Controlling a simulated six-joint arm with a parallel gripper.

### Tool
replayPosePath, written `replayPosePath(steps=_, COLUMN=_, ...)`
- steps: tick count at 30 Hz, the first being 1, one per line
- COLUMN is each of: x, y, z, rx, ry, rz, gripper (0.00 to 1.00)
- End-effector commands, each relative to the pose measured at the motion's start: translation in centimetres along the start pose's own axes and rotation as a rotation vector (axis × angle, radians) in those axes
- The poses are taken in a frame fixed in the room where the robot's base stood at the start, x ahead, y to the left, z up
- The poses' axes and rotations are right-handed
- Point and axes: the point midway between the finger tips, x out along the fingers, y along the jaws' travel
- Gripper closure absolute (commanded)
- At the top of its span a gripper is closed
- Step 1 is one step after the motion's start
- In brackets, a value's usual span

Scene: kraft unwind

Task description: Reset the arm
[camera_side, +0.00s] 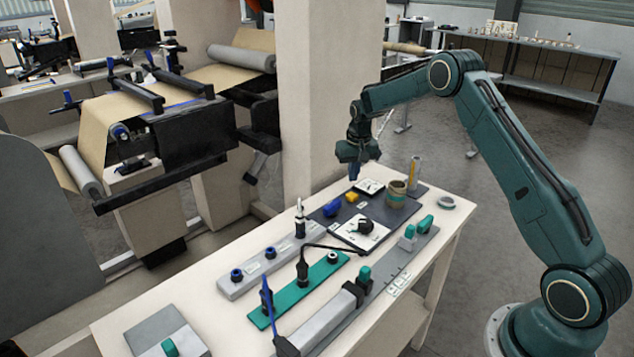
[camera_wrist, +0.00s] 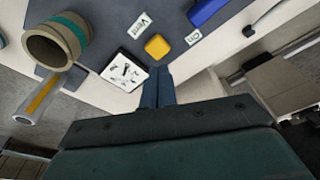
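My arm is bent over the far end of the white bench (camera_side: 185,285). My gripper (camera_side: 354,172) points down above the dark mat (camera_side: 425,197), clear of the things on it. In the wrist view my gripper's two blue fingers (camera_wrist: 157,86) lie side by side with no gap that I can see and nothing between them. Past the fingertips are a yellow block (camera_wrist: 157,46) and a white card with small dark parts (camera_wrist: 123,71). The gripper touches neither.
A brown cup with a green band (camera_side: 396,194) and a grey-yellow tube (camera_side: 414,172) stand near the gripper. A beige column (camera_side: 330,90) rises close behind. Fixtures with a green rail (camera_side: 320,283) fill the near bench.

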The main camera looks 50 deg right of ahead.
Motion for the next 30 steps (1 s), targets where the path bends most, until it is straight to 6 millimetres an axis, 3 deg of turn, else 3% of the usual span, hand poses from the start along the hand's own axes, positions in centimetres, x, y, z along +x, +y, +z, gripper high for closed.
replayPosePath(steps=5, x=-2.8, y=-0.8, z=0.6, rx=-0.021, ry=0.016, rz=-0.006, gripper=1.00)
replayPosePath(steps=14, x=-10.4, y=-2.9, z=3.5, rx=-0.083, ry=0.058, rz=-0.023, gripper=1.00)
replayPosePath(steps=21, x=-16.3, y=-4.2, z=7.1, rx=-0.138, ry=0.094, rz=-0.039, gripper=1.00)
replayPosePath(steps=30, x=-22.4, y=-5.0, z=12.6, rx=-0.204, ry=0.139, rz=-0.060, gripper=1.00)
